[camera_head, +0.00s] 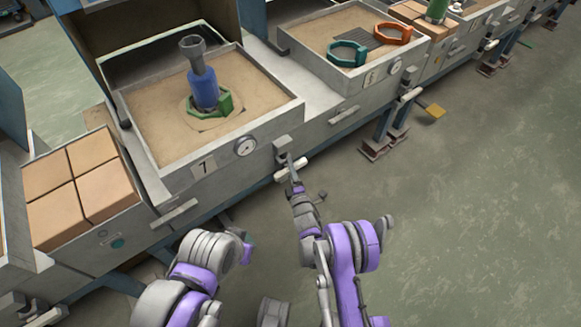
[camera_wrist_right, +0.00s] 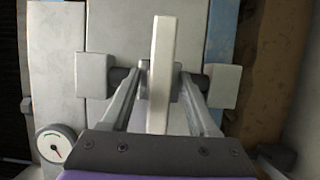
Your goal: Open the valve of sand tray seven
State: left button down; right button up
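Sand tray seven (camera_head: 203,165), marked 7, is a grey box filled with sand. Its valve has a pale bar handle (camera_head: 290,170) on the front, below and right of a round gauge (camera_head: 245,146). My right gripper (camera_head: 292,180) is at this handle. In the right wrist view, the pale handle (camera_wrist_right: 162,60) stands upright between the fingers of my right gripper (camera_wrist_right: 162,75). The fingers are apart, one on each side, with a narrow gap to the handle. Contact cannot be made out. My left arm is at the bottom, but its gripper is not visible.
A blue and grey tool (camera_head: 203,88) stands in a green ring (camera_head: 224,104) on the sand. Tray six (camera_head: 368,75), with teal and orange rings, is further right. A box of tan blocks (camera_head: 92,160) is left.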

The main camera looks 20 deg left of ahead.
grip_shut()
dwell(1.3)
